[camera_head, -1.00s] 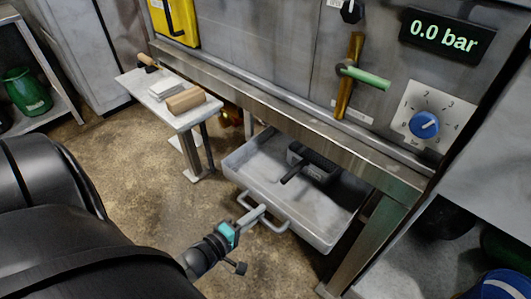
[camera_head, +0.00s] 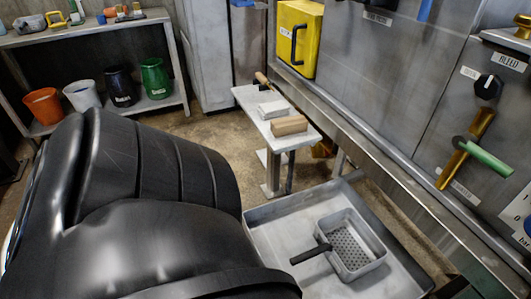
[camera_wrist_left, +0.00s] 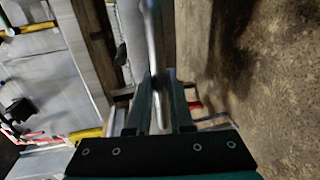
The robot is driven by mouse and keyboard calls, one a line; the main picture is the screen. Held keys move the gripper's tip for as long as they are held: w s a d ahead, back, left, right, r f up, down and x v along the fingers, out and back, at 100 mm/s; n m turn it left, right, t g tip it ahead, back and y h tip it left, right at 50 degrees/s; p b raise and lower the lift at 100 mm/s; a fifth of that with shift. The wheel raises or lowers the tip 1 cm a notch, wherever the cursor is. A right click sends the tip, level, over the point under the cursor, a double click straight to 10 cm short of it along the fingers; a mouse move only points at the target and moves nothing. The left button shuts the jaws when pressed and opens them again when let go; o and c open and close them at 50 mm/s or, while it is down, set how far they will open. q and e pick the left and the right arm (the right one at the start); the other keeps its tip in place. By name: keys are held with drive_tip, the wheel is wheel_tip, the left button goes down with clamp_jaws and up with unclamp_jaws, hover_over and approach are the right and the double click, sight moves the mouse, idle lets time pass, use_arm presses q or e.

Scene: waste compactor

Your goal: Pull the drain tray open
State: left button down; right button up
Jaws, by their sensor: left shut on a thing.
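The grey drain tray (camera_head: 275,235) is pulled out from under the steel compactor bench, at the bottom of the head view. Inside it sits a small perforated basket (camera_head: 350,245) with a black handle (camera_head: 311,254) pointing left. My black left arm hides the tray's near left side and its front handle in the head view. In the left wrist view my left gripper (camera_wrist_left: 160,100) is shut on the tray's grey bar handle (camera_wrist_left: 152,40), which runs between the two fingers. My right gripper is in neither view.
A small side table (camera_head: 245,97) with a wooden block (camera_head: 289,125) stands just beyond the tray. A shelf (camera_head: 90,22) with several buckets is at the far left. The green-handled lever (camera_head: 484,155) sticks out from the compactor front. Floor is open between shelf and table.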

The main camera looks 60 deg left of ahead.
use_arm(q)
drive_tip(key=shift+s+a, duration=0.1)
drive_tip(key=shift+s, duration=0.2)
drive_tip(key=c, duration=0.8)
unclamp_jaws()
drive_tip(key=v, duration=1.5)
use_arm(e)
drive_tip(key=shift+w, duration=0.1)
use_arm(q)
drive_tip(key=shift+a, duration=0.1)
drive_tip(key=shift+s, duration=0.2)
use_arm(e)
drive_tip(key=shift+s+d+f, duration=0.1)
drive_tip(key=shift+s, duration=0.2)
